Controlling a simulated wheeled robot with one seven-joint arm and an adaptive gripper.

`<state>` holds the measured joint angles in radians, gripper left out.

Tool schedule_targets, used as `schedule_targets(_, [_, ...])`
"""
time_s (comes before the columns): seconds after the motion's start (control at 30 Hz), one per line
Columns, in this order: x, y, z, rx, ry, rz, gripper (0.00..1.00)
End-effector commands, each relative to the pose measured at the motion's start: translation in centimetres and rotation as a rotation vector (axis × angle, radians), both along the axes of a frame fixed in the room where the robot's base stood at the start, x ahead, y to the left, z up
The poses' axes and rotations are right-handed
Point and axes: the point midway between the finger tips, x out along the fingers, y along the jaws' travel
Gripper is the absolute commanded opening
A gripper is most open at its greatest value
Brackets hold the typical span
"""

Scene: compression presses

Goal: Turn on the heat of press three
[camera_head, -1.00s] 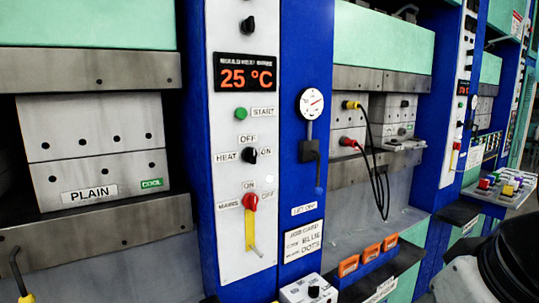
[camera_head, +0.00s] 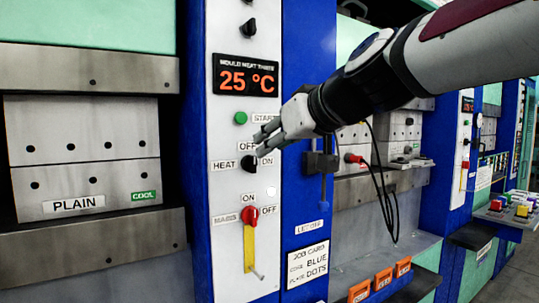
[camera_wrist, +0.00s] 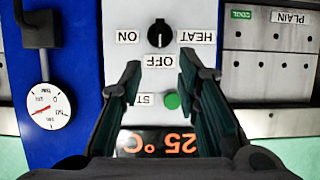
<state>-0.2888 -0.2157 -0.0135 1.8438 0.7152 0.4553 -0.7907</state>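The heat knob (camera_head: 249,163) is black and sits on the white panel between the HEAT and ON labels, under OFF. In the wrist view, which is upside down, the knob (camera_wrist: 159,35) has a pale mark that appears to face OFF. The display (camera_head: 246,75) above reads 25 °C; its heading appears to say mould heat three. My gripper (camera_head: 259,142) is in front of the panel just above the knob, partly covering the OFF and START labels. In the wrist view my gripper (camera_wrist: 160,68) is open and empty, its fingers either side of the OFF label, apart from the knob.
A green start button (camera_head: 240,118) is above the heat knob. A red mains knob (camera_head: 250,216) with a yellow piece is below. A gauge (camera_wrist: 48,105) and a black fitting (camera_head: 321,163) are on the blue column beside the panel. Black cables (camera_head: 381,185) hang farther right.

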Motion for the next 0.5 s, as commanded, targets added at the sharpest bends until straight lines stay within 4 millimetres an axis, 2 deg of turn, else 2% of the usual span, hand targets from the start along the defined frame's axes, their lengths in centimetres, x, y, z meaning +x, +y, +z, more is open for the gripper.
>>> schedule_targets(0.3, [4.3, 2.9, -2.2, 0.0, 0.002, 0.0, 0.3])
schedule_targets(0.5, [5.6, 3.8, -2.8, -0.001, 0.001, 0.001, 0.3])
